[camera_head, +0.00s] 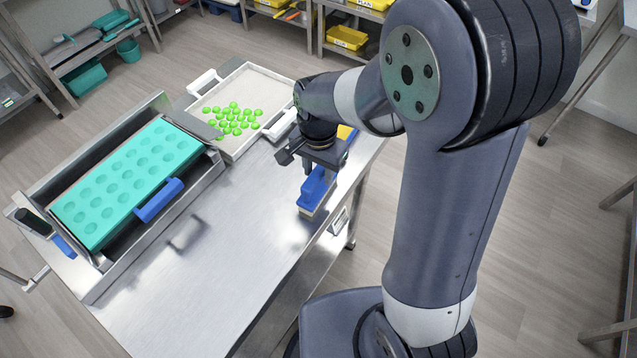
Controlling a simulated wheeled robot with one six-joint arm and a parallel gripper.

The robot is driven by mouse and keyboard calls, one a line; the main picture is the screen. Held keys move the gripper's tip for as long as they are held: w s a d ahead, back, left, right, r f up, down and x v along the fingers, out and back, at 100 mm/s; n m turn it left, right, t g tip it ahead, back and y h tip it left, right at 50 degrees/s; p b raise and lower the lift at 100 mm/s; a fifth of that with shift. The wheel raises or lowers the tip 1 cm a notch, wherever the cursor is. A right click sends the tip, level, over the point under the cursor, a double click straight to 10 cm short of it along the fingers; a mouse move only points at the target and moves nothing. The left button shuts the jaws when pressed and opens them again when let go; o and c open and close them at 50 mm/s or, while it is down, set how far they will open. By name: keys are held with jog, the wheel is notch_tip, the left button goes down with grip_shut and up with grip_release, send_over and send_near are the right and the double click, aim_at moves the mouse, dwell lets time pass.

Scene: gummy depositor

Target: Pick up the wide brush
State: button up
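The wide brush (314,193) has a blue body and a pale bristle edge. It is at the right edge of the steel table (235,255), under my gripper. My gripper (312,168) points down at the top of the brush, and its dark jaws cover the brush's upper end. I cannot tell whether the jaws touch or grip the brush, or whether the bristles rest on the table.
A teal mould (120,190) with a blue handle (159,200) sits in a metal frame at left. A white tray (263,83) holds several green gummies (235,118). A yellow item (346,132) is partly hidden behind my gripper. The table's front is clear.

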grip_shut()
dwell(0.4)
notch_tip(320, 180, up, 10)
jog(key=shift+r+b, duration=0.1)
jog(key=shift+b, duration=0.25)
jog(key=shift+c, duration=1.7)
grip_release()
grip_shut()
